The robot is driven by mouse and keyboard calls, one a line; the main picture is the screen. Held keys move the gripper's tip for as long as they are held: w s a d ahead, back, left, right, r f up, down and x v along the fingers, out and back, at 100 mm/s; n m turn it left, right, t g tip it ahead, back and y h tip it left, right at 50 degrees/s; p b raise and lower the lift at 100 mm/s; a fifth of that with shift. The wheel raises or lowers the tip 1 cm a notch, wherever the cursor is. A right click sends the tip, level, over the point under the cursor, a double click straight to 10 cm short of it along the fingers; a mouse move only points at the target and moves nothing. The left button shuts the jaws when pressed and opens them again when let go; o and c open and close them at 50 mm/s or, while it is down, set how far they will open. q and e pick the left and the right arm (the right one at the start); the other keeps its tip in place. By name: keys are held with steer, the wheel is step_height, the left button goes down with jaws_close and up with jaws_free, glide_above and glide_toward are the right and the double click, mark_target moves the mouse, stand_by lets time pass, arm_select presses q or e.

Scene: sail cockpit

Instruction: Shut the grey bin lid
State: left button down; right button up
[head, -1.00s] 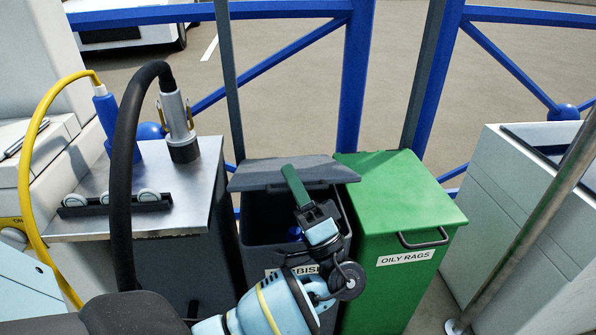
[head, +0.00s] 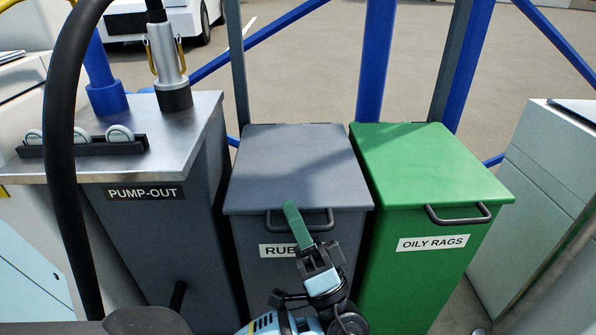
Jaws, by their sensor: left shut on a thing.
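The grey bin (head: 250,265) stands between the pump-out cabinet and a green bin. Its grey lid (head: 295,165) lies flat over the top, with no gap that I can see at the front. A dark bar handle (head: 322,226) runs along the lid's front edge. My left gripper (head: 294,215), with green fingers, is at this handle and shut on it. The gripper and wrist cover part of the bin's white label, which begins "RUB". My right gripper is not in view.
The green bin (head: 430,165), marked OILY RAGS, stands close on the right, its lid down. The pump-out cabinet (head: 150,235) stands on the left. A thick black hose (head: 62,150) arches down in front of it. Blue railing (head: 377,60) stands behind the bins.

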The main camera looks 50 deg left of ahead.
arm_select(q)
steer(key=shift+s+d+f, duration=0.25)
steer(key=shift+s+d, duration=0.05)
steer(key=c, duration=1.6)
jaws_free()
steer(key=shift+d+r, duration=0.1)
steer(key=shift+o, duration=0.6)
steer(key=v, duration=0.7)
steer(key=shift+d+f, duration=0.2)
steer(key=shift+f, duration=0.15)
